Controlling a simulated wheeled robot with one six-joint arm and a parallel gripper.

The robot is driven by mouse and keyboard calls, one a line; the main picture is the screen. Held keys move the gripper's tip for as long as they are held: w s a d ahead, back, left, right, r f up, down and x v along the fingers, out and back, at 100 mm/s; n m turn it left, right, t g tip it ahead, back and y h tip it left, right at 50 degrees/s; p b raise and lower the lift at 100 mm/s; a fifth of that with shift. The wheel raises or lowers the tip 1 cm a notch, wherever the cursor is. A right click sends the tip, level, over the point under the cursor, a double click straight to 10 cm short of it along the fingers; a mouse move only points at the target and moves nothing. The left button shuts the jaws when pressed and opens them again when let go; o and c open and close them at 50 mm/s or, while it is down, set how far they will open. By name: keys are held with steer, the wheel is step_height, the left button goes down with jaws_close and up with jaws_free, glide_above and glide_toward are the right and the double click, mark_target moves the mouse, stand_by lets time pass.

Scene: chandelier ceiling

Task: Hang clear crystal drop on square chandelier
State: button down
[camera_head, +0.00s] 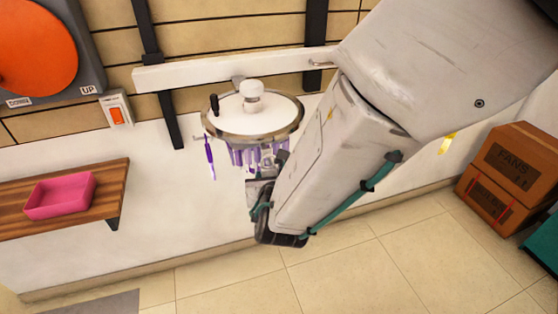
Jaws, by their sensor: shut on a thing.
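A round chandelier (252,112) with a white top, a metal rim and purple drops hangs from a white beam in the middle of the head view. I see no square chandelier. One purple drop (210,158) hangs apart at its left edge. My gripper (262,176) is at the chandelier's lower right, just below the rim, partly hidden by my own arm. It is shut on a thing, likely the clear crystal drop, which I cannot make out. Whether it touches the chandelier I cannot tell.
A white beam (215,67) runs along the wall behind the chandelier. A wooden shelf (112,180) with a pink tray (60,195) is at left. Brown boxes (508,165) stand at right. The tiled floor (330,280) below is clear.

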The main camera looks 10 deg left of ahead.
steer(key=shift+c, duration=1.5)
jaws_free()
steer(key=s+d, duration=0.4)
steer(key=s, duration=0.2)
steer(key=shift+s, duration=0.15)
